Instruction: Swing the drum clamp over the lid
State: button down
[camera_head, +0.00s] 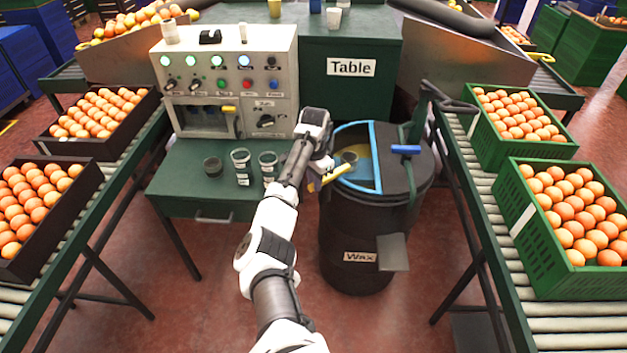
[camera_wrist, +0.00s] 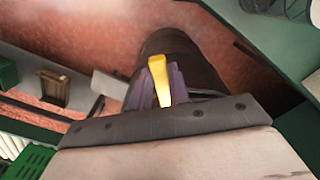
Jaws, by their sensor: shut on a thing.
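The black drum labelled Wax (camera_head: 345,225) stands on the floor between the table and the right conveyor. A dark lid section (camera_head: 396,175) covers the right part of its top; a blue-edged opening (camera_head: 352,152) on the left shows a yellowish inside. A blue handle (camera_head: 405,149) sits above the lid. My gripper (camera_head: 317,178) is at the drum's left rim, shut on a yellow handle (camera_head: 337,174). In the wrist view the yellow handle (camera_wrist: 159,80) stands between the purple fingers, with the drum (camera_wrist: 168,48) behind. I cannot tell how the handle joins the clamp.
The green table (camera_head: 185,170) with several cups and a control panel (camera_head: 225,75) is on the left. A black post with a lever (camera_head: 430,95) rises right of the drum. Conveyors with orange crates (camera_head: 565,230) flank both sides. Floor in front of the drum is clear.

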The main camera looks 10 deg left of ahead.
jog(key=c, duration=1.3)
grip_release()
notch_tip(320, 180, up, 14)
jog(key=shift+f+b, duration=0.1)
jog(key=shift+b, duration=0.25)
